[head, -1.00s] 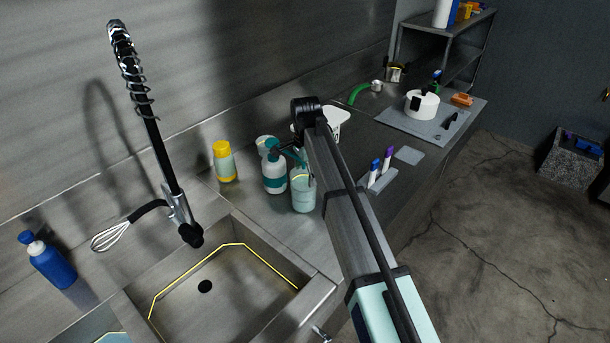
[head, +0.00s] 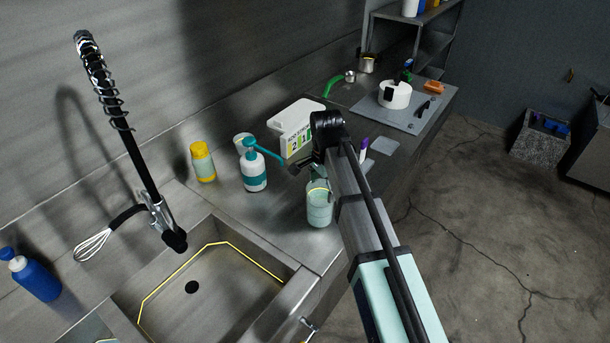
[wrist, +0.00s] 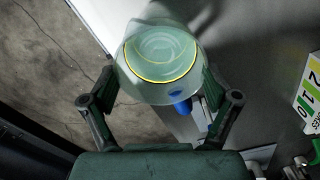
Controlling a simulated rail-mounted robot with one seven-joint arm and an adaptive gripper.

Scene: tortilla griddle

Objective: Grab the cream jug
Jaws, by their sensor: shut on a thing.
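The cream jug (head: 319,207) looks like a pale green, rounded vessel with a yellow line near its top. It is near the counter's front edge, right of the sink, in the head view. In the wrist view the jug (wrist: 160,50) sits between the two fingers, one against each side. My gripper (wrist: 160,82) is shut on it; in the head view my gripper (head: 317,178) is partly hidden by my arm. The jug looks upright. I cannot tell surely how high it is above the counter.
A teal-and-white pump bottle (head: 254,172) stands left of the jug, with a yellow-capped bottle (head: 202,162) farther left. A white box with numbers (head: 297,128) is behind. The sink (head: 215,285) is at front left. A white pot (head: 395,94) stands at the far right.

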